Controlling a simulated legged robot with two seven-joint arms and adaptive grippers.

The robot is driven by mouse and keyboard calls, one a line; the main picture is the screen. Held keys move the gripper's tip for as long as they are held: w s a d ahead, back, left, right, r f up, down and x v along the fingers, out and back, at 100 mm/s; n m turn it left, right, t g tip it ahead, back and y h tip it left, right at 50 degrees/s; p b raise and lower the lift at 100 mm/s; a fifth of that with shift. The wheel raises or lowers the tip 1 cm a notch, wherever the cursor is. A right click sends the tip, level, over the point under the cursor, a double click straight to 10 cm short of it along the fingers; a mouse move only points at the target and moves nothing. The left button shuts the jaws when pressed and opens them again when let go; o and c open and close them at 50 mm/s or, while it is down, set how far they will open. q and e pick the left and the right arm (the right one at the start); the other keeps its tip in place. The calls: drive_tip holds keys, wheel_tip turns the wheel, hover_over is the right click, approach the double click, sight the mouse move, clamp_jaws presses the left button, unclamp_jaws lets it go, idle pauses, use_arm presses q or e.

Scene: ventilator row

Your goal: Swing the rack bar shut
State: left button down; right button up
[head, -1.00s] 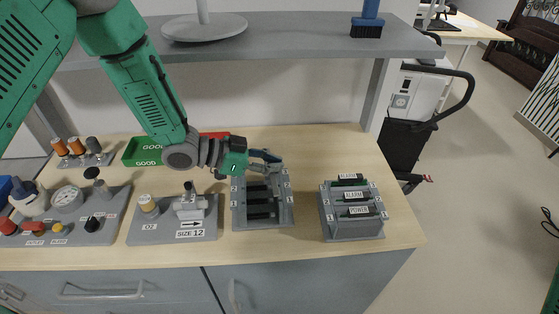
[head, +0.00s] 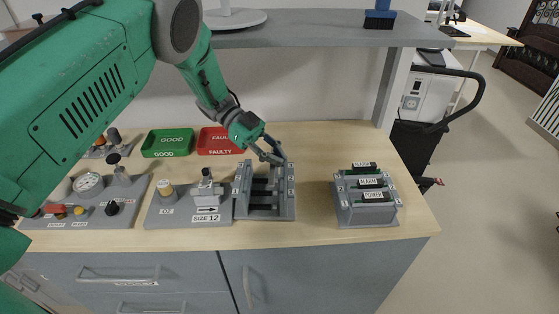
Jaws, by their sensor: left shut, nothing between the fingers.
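A grey rack (head: 265,210) with dark slots and numbered side walls stands on the bench in the middle. Its slots look empty of labelled cards. I cannot clearly make out a separate bar; one may be hidden or blend in at the rack's back edge by the gripper. My left gripper (head: 274,156) is shut and empty, pointing down to the right just above and behind the rack's back end. I cannot tell whether it touches the rack. My right gripper is not in view.
A second grey rack (head: 365,214) with labelled cards stands to the right. A valve panel (head: 182,214) marked "SIZE 12" is close on the left. Green (head: 168,143) and red (head: 218,141) trays lie behind. A grey shelf (head: 300,37) overhangs the back. Bench is clear between the racks.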

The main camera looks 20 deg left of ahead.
use_arm(q)
drive_tip(key=shift+s+a+f+m+g, duration=0.3)
drive_tip(key=shift+s+a+g, duration=0.1)
drive_tip(key=shift+g, duration=0.1)
drive_tip(key=c, duration=1.5)
unclamp_jaws()
drive_tip(key=shift+s+d+r, duration=0.15)
